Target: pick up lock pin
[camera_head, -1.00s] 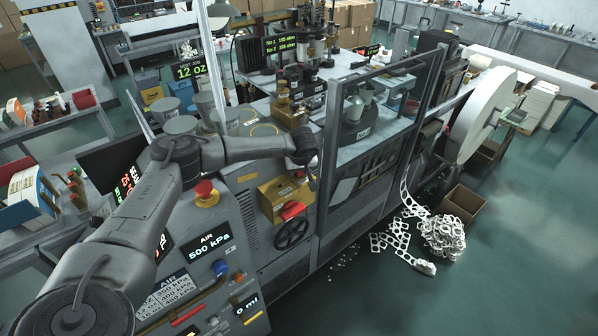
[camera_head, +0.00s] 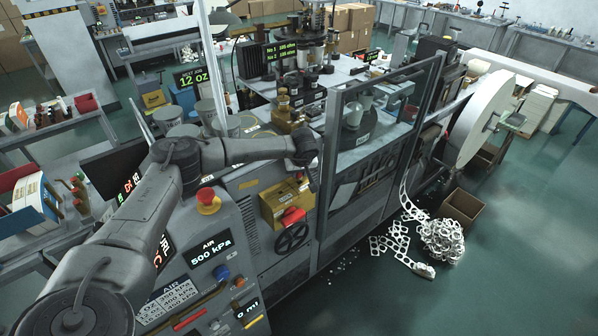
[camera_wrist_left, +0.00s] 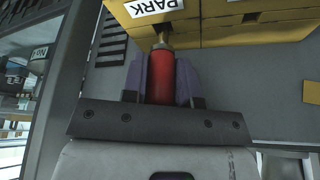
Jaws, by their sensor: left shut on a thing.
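The lock pin (camera_wrist_left: 160,80) shows in the left wrist view as a red cylinder with a brass-coloured tip. My left gripper (camera_wrist_left: 161,72) is shut on it, one purple finger on each side. The tip points at the yellow box (camera_wrist_left: 240,32) with the PARK label (camera_wrist_left: 153,7); I cannot tell whether it still sits in the box. In the head view my left arm reaches over the machine front, its wrist beside the yellow box (camera_head: 279,204); the fingertips are not clear there. My right gripper is not in view.
A red part (camera_head: 292,216) shows on the yellow box front, above a black handwheel (camera_head: 292,238). A red stop button (camera_head: 208,199) and air panel (camera_head: 211,247) stand to the left. A framed guard (camera_head: 328,170) is close on the right. Scrap strip lies on the floor.

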